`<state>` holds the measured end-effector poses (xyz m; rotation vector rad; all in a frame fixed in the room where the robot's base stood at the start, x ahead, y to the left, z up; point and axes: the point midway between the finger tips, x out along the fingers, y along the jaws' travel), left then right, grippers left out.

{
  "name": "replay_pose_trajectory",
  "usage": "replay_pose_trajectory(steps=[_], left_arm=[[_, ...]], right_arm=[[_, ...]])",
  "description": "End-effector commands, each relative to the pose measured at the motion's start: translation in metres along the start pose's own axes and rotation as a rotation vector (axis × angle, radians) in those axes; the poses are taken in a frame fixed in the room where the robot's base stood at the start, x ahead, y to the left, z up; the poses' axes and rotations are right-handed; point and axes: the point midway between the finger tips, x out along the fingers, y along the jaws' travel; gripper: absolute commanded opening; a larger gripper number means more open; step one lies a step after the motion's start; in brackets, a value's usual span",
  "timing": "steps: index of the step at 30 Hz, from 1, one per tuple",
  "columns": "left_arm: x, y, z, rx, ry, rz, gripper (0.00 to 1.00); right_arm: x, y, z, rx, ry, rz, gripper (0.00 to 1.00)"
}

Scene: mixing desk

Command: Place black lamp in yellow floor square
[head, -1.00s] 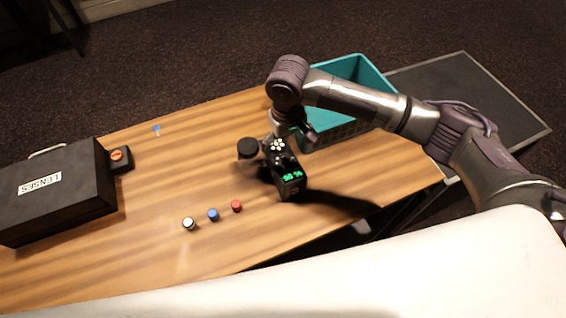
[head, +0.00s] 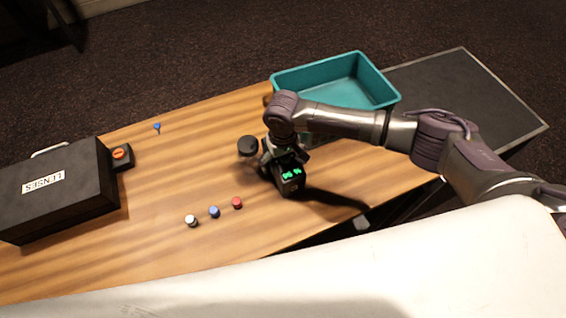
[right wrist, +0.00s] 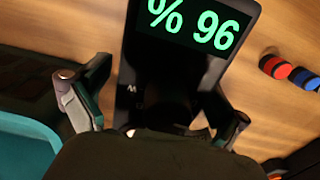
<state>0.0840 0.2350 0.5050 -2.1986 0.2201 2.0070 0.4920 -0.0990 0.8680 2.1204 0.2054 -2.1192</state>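The black lamp (head: 290,181), a dark block with green lit digits, stands on the wooden table right of centre. In the right wrist view its body (right wrist: 175,75) shows a green "96 %" display. My right gripper (right wrist: 155,110) reaches down over it, with one finger on each side of the dark body. The fingers are spread, with gaps beside the body. In the head view, my wrist hides the top of the lamp and the fingertips. My left gripper and a yellow floor square are not in view.
A round black piece (head: 248,146) is beside the lamp. A teal bin (head: 335,72) is behind my right arm. White (head: 191,221), blue (head: 214,212) and red (head: 237,203) small pieces stand left of the lamp. A black LENSES case (head: 60,195) lies at left.

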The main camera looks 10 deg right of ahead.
Motion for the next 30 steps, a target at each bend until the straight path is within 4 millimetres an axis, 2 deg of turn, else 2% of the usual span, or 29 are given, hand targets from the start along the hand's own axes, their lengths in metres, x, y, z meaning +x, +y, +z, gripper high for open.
replay_pose_trajectory(steps=[1,2,17,30], left_arm=[[0.0,0.0,0.001,0.0,-0.001,0.0,0.0],[0.0,0.0,0.001,0.0,-0.001,0.0,0.0],[0.0,0.0,0.001,0.001,-0.001,0.0,0.0],[0.002,0.0,0.0,0.001,0.0,0.0,0.0]], right_arm=[[0.0,0.0,0.0,0.0,0.0,0.0,0.88],[0.0,0.0,0.0,0.0,0.0,0.0,0.83],[0.0,0.0,0.0,0.001,0.0,0.0,0.01],[-0.01,0.0,-0.002,0.001,0.004,-0.002,0.01]])
